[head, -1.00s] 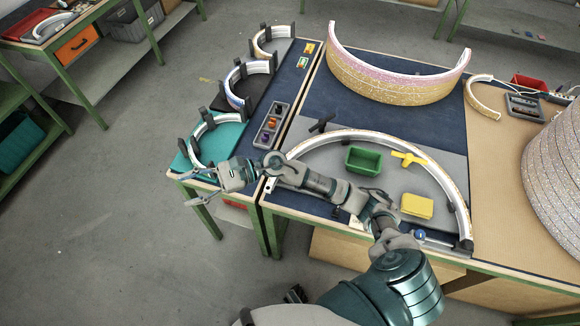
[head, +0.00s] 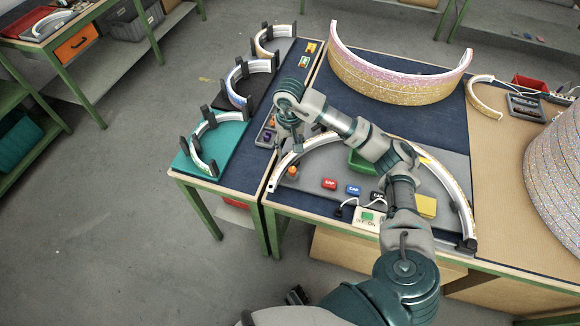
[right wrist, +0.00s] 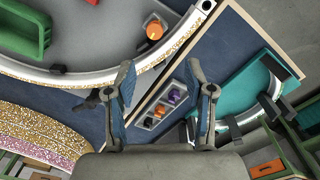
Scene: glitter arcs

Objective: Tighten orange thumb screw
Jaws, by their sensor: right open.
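The orange thumb screw (head: 292,171) stands at the left end of the large white glitter arc (head: 325,147) on the grey board. It also shows at the top of the right wrist view (right wrist: 154,30). My right gripper (head: 290,148) is above the table beside the arc's left end, fingers pointing down. In the right wrist view its two fingers (right wrist: 162,68) are spread apart with nothing between them. The orange screw lies beyond the fingertips, apart from them. My left gripper is not in view.
A small tray (right wrist: 148,125) with orange and purple knobs lies close by. A green bin (head: 362,162), red (head: 329,184) and blue (head: 353,190) caps, and a switch box (head: 367,218) are on the board. A teal fixture (head: 228,140) stands left.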

